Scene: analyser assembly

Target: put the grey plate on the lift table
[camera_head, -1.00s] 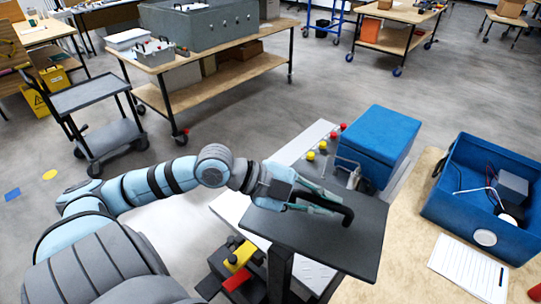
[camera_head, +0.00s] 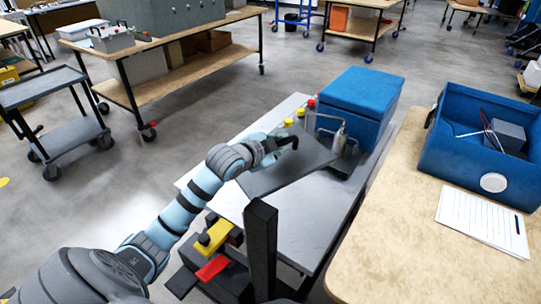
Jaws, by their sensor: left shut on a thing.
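The grey plate (camera_head: 292,170) is a flat dark slab with a black bar handle (camera_head: 287,142) on its upper side. My left gripper (camera_head: 274,147) is shut on this handle at the plate's far left part. The plate is over the far half of the lift table (camera_head: 300,228), a light grey top with its front part bare. I cannot tell whether the plate touches the top or hangs just above it. Its right end is close to a metal fitting (camera_head: 340,142). My right gripper is not in view.
A blue lidded box (camera_head: 360,105) stands at the table's far right, beside red and yellow knobs (camera_head: 301,111). A black post (camera_head: 262,240) rises at the near side, by yellow and red pedals (camera_head: 212,268). A wooden bench (camera_head: 400,220) with an open blue housing (camera_head: 465,165) is at right.

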